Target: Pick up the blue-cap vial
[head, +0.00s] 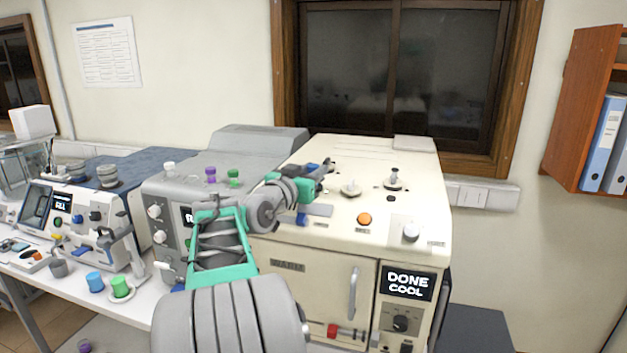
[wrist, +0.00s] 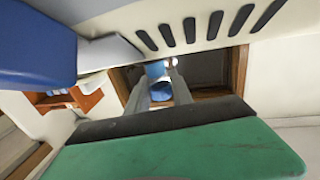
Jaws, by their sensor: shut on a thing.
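My gripper (head: 322,172) is over the top of the cream machine (head: 330,225) in the head view, near its back left part. In the wrist view my gripper (wrist: 162,78) has its two grey fingers close on either side of a small blue-capped vial (wrist: 160,91), and is shut on it. The vial's blue end shows between the fingers. Its body is mostly hidden, and in the head view my arm and gripper make it hard to pick out.
The cream machine's display (head: 407,283) reads "DONE COOL". Its top carries knobs and an orange button (head: 364,219). A grey machine with purple (head: 210,174) and green (head: 234,177) caps stands to its left. Blue (head: 95,282) and green (head: 120,287) pieces are on the white bench.

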